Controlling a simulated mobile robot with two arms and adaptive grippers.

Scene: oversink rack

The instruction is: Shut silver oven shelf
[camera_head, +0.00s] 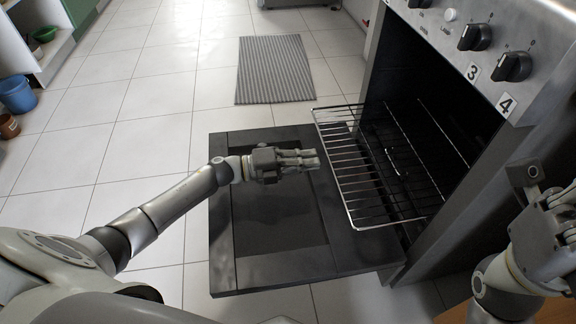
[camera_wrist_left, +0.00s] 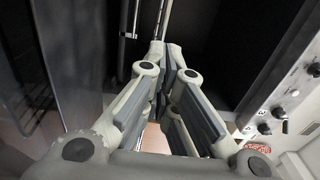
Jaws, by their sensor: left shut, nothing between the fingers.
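The silver wire oven shelf (camera_head: 347,183) is slid partway out of the oven (camera_head: 432,130), over the lowered dark oven door (camera_head: 228,260). Its front edge faces left. My left gripper (camera_head: 317,158) is over the door, its shut fingers pointing right at the shelf's front edge, close to it. Whether it touches the shelf is not clear. In the left wrist view the fingertips (camera_wrist_left: 172,50) are together and empty, with thin shiny rods beyond them. My right gripper (camera_head: 528,175) is at the right, in front of the oven's side; its finger state is unclear.
The oven front has knobs (camera_head: 512,67) along its top. A grey striped mat (camera_head: 274,69) lies on the white tiled floor. A blue bucket (camera_head: 17,94) stands at the far left. The floor left of the door is clear.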

